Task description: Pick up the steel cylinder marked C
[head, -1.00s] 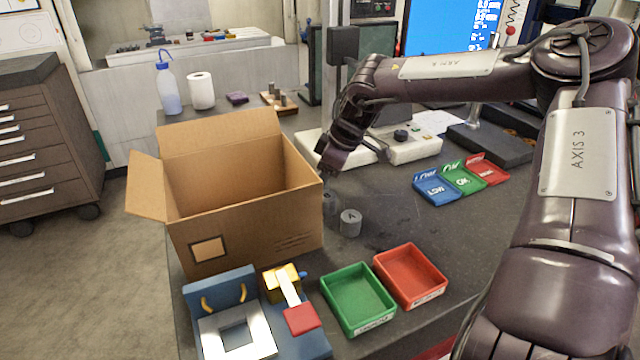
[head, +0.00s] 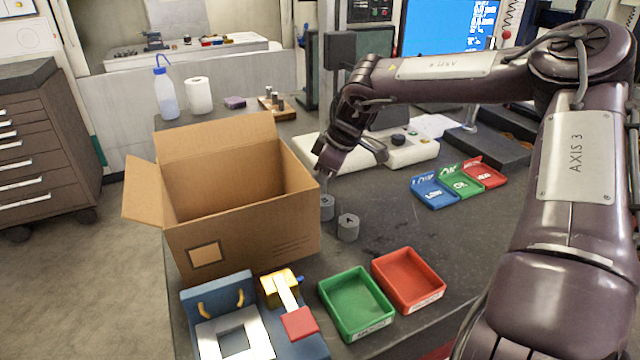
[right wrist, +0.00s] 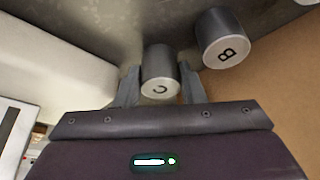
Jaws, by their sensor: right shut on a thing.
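The steel cylinder marked C (right wrist: 160,88) is between the two fingers of my right gripper (right wrist: 158,90) in the right wrist view. A second steel cylinder, marked B (right wrist: 222,40), stands close by. In the head view my right gripper (head: 324,174) is at the box's right edge, pointing down. Cylinder B (head: 327,208) shows below it, and a cylinder marked A (head: 348,229) stands nearer. Cylinder C cannot be made out clearly in the head view. My left gripper is not seen.
An open cardboard box (head: 285,235) stands just left of the cylinders. A green bin (head: 345,327) and a red bin (head: 427,300) lie in front. Small blue (head: 433,198), green and red trays lie to the right. A white control box (head: 412,151) stands behind. The dark tabletop (head: 420,228) has clear room.

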